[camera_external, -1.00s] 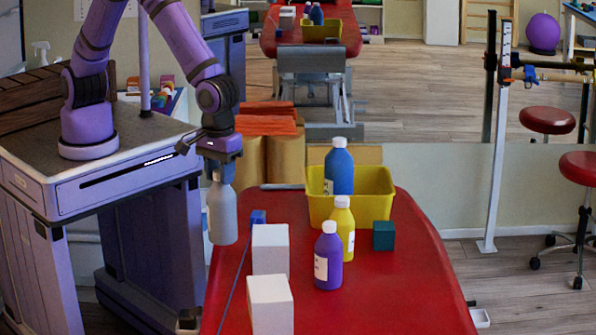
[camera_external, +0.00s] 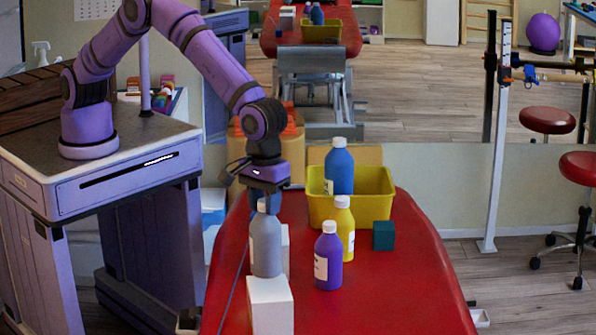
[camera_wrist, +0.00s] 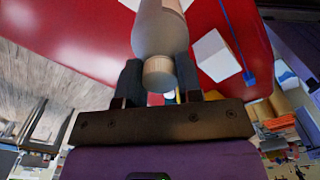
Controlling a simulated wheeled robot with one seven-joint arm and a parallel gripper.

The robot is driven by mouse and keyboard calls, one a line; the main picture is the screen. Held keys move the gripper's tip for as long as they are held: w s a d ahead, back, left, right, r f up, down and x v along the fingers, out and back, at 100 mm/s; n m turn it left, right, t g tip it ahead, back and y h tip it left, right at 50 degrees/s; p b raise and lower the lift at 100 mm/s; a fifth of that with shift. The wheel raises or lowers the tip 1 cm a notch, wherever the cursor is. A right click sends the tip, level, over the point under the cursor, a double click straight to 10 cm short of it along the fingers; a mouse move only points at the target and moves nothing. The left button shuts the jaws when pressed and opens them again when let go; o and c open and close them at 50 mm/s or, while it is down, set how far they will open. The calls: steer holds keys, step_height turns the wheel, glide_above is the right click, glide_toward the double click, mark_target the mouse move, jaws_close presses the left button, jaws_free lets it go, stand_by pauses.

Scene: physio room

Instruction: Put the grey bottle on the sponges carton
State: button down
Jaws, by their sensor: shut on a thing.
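The grey bottle (camera_external: 265,245) hangs upright with its white cap up. My gripper (camera_external: 265,203) is shut on it near the cap; the fingers (camera_wrist: 159,82) show on both sides of its neck in the wrist view. Two plain white cartons stand on the red table: a front one (camera_external: 271,308) and a rear one (camera_external: 285,243), mostly hidden behind the bottle. I cannot read which is the sponges carton. The bottle's base appears at the back edge of the front carton's top; contact cannot be told. The rear carton (camera_wrist: 214,56) lies right of the bottle in the wrist view.
A purple bottle (camera_external: 328,260) and a yellow bottle (camera_external: 345,230) stand close to the right. Behind them are a yellow bin (camera_external: 376,203), a blue bottle (camera_external: 339,172) and a teal cube (camera_external: 384,237). The red table (camera_external: 400,295) is clear at front right.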

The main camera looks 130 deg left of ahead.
mark_target(267, 220)
steer(key=shift+w, duration=0.4)
steer(key=shift+f, duration=1.75)
steer(key=c, duration=0.8)
jaws_free()
steer(key=shift+f, duration=0.15)
step_height(267, 220, up, 12)
steer(key=shift+r, duration=0.2)
